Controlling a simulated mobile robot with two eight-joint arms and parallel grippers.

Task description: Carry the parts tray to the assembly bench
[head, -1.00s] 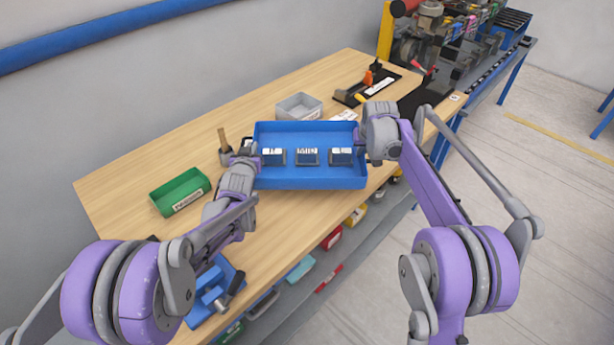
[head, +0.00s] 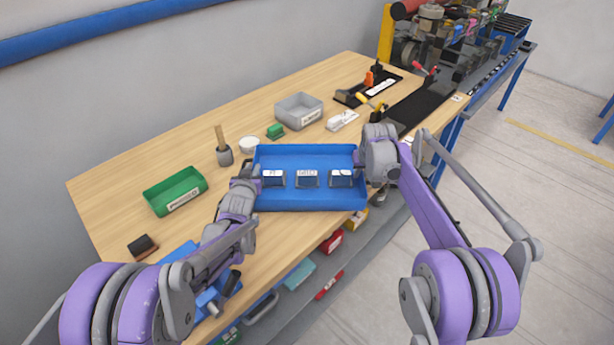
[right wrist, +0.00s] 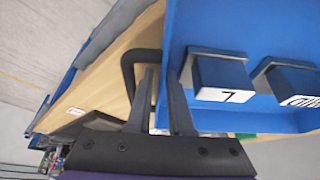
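The parts tray (head: 308,205) is blue and shallow, with three small labelled dark bins standing in a row in it. It is level over the front edge of the wooden bench. My left gripper (head: 254,172) is at its left end and my right gripper (head: 364,160) at its right end; their fingertips are mostly hidden in the head view. In the right wrist view the fingers (right wrist: 163,100) straddle the tray's end wall (right wrist: 167,45), beside a dark loop handle (right wrist: 127,70). The left gripper's hold is seen only from the head view.
On the wooden bench (head: 120,185) stand a green bin (head: 175,192), a grey bin (head: 299,111), a grey cup with a wooden handle (head: 223,150) and a green block (head: 275,131). A lower shelf holds coloured bins. Machinery (head: 440,40) stands at the back right; floor is clear at right.

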